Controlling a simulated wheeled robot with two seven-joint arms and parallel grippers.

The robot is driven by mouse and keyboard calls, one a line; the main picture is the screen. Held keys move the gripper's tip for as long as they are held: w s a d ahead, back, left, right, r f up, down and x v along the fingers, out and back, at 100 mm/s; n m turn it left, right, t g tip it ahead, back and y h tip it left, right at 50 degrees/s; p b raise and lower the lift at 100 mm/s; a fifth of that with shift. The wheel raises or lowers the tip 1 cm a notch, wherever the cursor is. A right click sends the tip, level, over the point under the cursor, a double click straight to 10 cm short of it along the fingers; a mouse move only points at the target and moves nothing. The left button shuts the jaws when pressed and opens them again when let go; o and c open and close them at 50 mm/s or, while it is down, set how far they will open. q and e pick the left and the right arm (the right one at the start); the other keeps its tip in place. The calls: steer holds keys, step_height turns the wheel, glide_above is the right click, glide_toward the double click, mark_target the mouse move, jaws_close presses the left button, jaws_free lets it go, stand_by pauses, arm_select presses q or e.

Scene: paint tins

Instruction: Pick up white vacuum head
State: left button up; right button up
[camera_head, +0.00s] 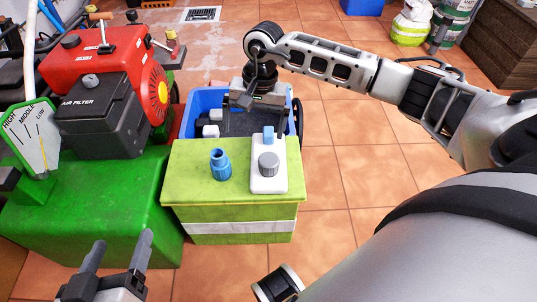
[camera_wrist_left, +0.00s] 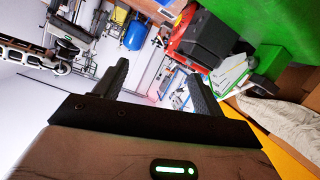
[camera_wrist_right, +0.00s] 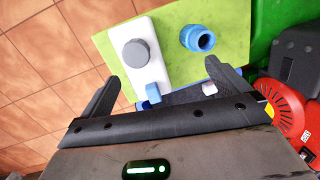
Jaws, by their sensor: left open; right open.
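The white vacuum head is most likely the flat white piece (camera_head: 268,183) with a grey round knob and a blue end, lying on the lime-green box lid (camera_head: 190,185). It also shows in the right wrist view (camera_wrist_right: 150,72). My right gripper (camera_head: 255,112) is open and empty, just beyond the piece's blue end, over the blue bin. In the right wrist view its fingers (camera_wrist_right: 162,74) stand apart near that end; I cannot tell whether they touch it. My left gripper (camera_head: 115,258) is open and empty at the lower left, beside the green base.
A blue fitting (camera_head: 220,164) stands left of the white piece on the lid. The blue bin (camera_head: 192,105) behind holds dark and white parts. A red machine (camera_head: 110,55) with a black air filter (camera_head: 102,112) stands on the green base (camera_head: 110,205) at left.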

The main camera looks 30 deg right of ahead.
steer(key=w+d+h, duration=0.1)
steer(key=d+h, duration=0.1)
steer(key=d, duration=0.2)
steer(key=b, duration=0.3)
glide_above(268, 143)
steer(key=s+a, duration=0.2)
steer(key=s, duration=0.2)
steer(key=shift+n, duration=0.4)
steer(key=f, duration=0.9)
steer(key=shift+w+a+f, duration=0.15)
steer(key=shift+w+a, duration=0.05)
steer(key=shift+w, duration=0.05)
steer(key=shift+f, duration=0.45)
step_height(268, 143, down, 3)
steer(key=shift+s+b, duration=0.15)
steer(key=shift+b, duration=0.85)
step_height(268, 143, down, 2)
steer(key=shift+b, duration=0.4)
steer(key=shift+d, duration=0.1)
steer(key=c, duration=1)
arm_select(q)
steer(key=shift+w+d+r+n+t+h, duration=0.2)
steer(key=shift+d+r+n+t+h, duration=0.6)
steer(key=shift+h, duration=0.3)
arm_select(e)
steer(key=shift+o, duration=0.2)
